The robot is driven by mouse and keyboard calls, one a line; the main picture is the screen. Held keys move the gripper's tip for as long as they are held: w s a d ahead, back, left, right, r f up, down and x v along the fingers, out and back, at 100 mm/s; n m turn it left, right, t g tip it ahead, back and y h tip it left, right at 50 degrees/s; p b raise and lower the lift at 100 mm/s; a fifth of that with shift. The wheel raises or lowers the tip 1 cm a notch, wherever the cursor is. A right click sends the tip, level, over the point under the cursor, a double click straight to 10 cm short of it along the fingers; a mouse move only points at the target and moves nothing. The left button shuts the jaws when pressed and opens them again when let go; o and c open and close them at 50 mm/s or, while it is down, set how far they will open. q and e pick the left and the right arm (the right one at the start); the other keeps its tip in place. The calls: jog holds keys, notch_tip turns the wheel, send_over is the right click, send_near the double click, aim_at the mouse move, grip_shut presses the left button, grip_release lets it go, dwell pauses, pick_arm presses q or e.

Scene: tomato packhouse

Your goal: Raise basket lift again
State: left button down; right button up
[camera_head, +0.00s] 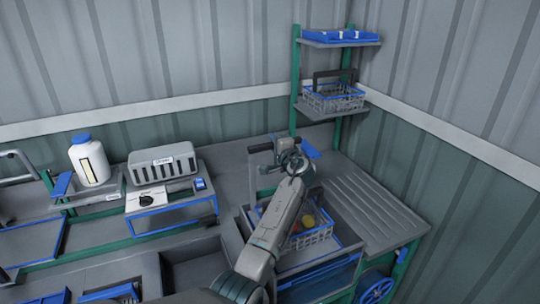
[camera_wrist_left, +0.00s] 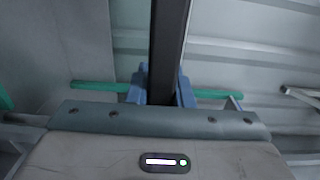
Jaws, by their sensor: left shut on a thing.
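My left gripper (camera_head: 288,150) reaches up from the bottom centre in the head view, over the wire basket. In the left wrist view, its blue fingers (camera_wrist_left: 161,88) are shut on a dark upright bar (camera_wrist_left: 166,40), which looks like the basket lift's handle. In the head view a grey handle frame (camera_head: 252,178) stands beside the gripper. The wire basket (camera_head: 318,238) with a blue rim sits below my arm and holds red and yellow produce (camera_head: 307,221). My forearm hides part of the basket and frame. My right gripper is not in view.
A grey ribbed draining board (camera_head: 375,208) lies right of the basket. A green-posted shelf (camera_head: 335,107) behind holds another wire basket (camera_head: 333,94). At left stand a white bottle (camera_head: 89,160), a grey slotted box (camera_head: 162,165) and a control panel with a knob (camera_head: 150,199).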

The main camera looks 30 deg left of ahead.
pick_arm(q)
jog(key=shift+a+r, duration=0.1)
jog(key=shift+r, duration=0.45)
jog(key=c, duration=1.3)
grip_release()
jog(key=shift+f, duration=0.2)
jog(key=shift+s+d+f+b, duration=0.2)
jog(key=shift+s+d+b, duration=0.1)
jog(key=shift+d, duration=0.15)
jog(key=b+v, duration=0.2)
jog(key=v, duration=0.3)
jog(key=b+v, duration=0.1)
jog(key=v, duration=0.3)
jog(key=shift+s+d+r+b, duration=0.2)
jog(key=shift+s+b, duration=0.1)
jog(key=shift+b, duration=0.1)
